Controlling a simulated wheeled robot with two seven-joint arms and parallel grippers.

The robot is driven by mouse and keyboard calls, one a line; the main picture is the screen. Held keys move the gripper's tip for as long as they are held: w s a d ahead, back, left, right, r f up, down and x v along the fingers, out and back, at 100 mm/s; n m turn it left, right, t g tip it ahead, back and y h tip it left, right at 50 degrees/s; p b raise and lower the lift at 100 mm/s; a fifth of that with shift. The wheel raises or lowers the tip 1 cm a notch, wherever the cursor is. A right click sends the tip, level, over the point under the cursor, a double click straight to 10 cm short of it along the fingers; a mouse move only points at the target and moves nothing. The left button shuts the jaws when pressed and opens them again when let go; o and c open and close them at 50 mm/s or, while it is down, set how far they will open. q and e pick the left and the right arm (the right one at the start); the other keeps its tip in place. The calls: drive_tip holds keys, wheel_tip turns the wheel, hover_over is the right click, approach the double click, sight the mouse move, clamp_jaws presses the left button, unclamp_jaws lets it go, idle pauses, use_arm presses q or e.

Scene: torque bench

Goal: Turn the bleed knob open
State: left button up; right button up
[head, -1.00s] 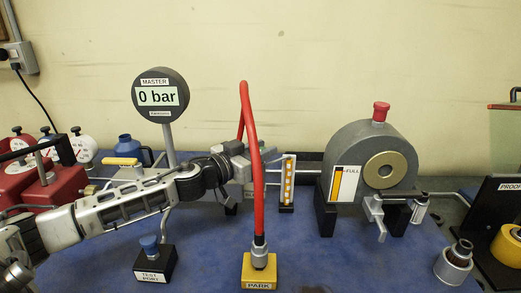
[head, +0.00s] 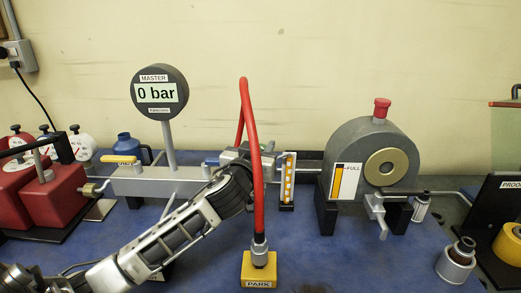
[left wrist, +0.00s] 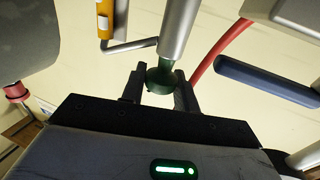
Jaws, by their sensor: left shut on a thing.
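The bleed knob is a small dark green knob (left wrist: 160,78) at the end of a grey metal stem (left wrist: 178,30) in the left wrist view. My left gripper (left wrist: 159,84) has a dark finger on either side of the knob and is shut on it. In the head view my left gripper (head: 258,160) is at the right end of the grey manifold bar (head: 150,183), behind the red hose; its fingertips and the knob are mostly hidden there. The master gauge (head: 160,94) reads 0 bar. My right gripper is not in view.
A red hose (head: 257,190) rises from the yellow PARK block (head: 259,271), close in front of my left wrist. A level gauge (head: 288,182) and a grey drum (head: 345,150) stand to the right. Red units (head: 65,200) stand at left.

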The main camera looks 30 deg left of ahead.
use_arm(q)
drive_tip(key=shift+n+g+y+b, duration=0.4)
drive_tip(key=shift+n+y, duration=0.3)
drive_tip(key=shift+y, duration=0.7)
drive_tip(key=o, duration=0.9)
